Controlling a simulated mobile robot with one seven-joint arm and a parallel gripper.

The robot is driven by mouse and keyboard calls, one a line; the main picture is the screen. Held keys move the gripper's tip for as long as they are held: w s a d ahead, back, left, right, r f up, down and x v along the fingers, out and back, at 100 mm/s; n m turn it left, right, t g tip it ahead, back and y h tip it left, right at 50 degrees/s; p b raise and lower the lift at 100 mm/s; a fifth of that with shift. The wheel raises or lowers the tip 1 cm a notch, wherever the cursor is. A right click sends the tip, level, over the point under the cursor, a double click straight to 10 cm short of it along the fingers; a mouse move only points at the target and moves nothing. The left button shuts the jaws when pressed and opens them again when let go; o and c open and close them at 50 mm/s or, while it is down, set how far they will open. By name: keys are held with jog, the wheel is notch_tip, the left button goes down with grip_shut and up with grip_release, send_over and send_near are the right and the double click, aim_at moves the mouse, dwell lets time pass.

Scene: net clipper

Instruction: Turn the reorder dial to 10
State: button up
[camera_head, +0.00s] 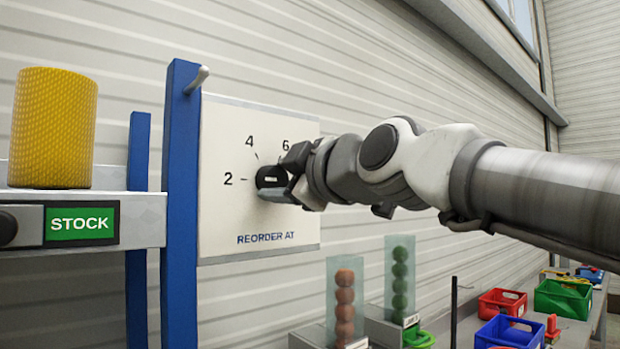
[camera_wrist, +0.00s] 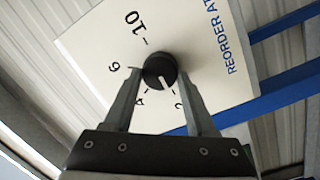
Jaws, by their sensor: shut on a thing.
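The reorder dial is a round black knob (camera_head: 270,177) on a white board (camera_head: 225,215) marked REORDER AT. In the head view 2, 4 and 6 show around it; my gripper hides its right side. In the wrist view the knob (camera_wrist: 160,68) sits between the fingertips of my gripper (camera_wrist: 159,76), which is shut on it. A white line on the knob points to the lower right, about toward the 2 (camera_wrist: 178,105). The 10 (camera_wrist: 135,21) is at the upper left, well away from that line. My gripper (camera_head: 283,183) reaches the dial from the right.
A blue post (camera_head: 181,200) with a grey peg (camera_head: 197,80) stands left of the board. A shelf marked STOCK (camera_head: 82,223) holds a yellow cylinder (camera_head: 54,127). Below right are clear tubes of balls (camera_head: 345,300) and red, green and blue crates (camera_head: 503,303).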

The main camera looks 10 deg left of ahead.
jog(key=shift+c, duration=1)
